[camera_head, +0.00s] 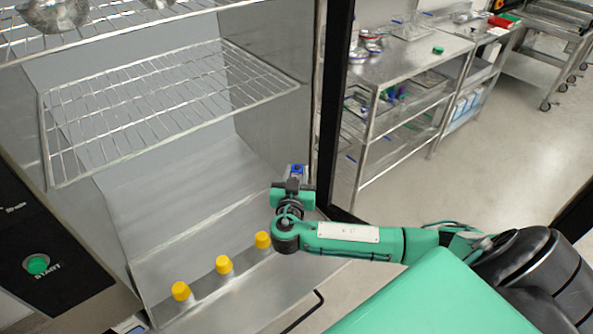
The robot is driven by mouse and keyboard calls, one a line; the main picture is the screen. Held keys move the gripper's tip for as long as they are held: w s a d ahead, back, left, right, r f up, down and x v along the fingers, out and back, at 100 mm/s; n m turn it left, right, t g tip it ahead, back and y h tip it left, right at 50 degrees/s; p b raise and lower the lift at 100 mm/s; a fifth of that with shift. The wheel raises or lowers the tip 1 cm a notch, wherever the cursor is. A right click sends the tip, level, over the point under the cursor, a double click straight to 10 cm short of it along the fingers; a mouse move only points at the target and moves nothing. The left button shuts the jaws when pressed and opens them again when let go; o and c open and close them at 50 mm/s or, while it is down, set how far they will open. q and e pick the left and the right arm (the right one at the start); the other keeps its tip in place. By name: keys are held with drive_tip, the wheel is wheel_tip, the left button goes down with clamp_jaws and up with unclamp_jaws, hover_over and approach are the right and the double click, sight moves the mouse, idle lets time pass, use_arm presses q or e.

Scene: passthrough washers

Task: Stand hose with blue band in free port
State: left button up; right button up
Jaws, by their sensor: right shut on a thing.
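My right gripper (294,184) is at the right side of the washer's opening, to the right of and beyond the row of yellow caps. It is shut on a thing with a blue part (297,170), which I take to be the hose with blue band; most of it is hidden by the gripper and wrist. Three yellow-topped white pieces (223,265) stand in a row on the metal ledge at the front of the washer. No free port shows clearly; the ledge near my right gripper is partly covered by my arm. My left gripper is not in view.
The washer has wire racks (165,105) above a bare metal floor and a dark panel with a green start button (37,264) at left. A dark door frame (334,110) stands just right of my gripper. Steel shelving (405,75) with items is behind.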

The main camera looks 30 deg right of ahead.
drive_tip(key=shift+f+b, duration=0.5)
drive_tip(key=shift+f, duration=1.15)
drive_tip(key=shift+f+b, duration=0.8)
drive_tip(key=shift+b, duration=0.4)
drive_tip(key=shift+f+b, duration=0.65)
drive_tip(key=shift+b, duration=0.1)
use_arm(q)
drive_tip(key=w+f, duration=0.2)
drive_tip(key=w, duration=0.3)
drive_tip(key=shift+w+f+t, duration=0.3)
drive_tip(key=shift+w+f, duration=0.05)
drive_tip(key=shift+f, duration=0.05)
use_arm(e)
drive_tip(key=shift+f, duration=0.2)
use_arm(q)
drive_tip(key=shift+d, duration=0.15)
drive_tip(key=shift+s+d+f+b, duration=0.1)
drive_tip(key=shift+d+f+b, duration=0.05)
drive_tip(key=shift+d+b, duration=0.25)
use_arm(e)
drive_tip(key=shift+f, duration=0.1)
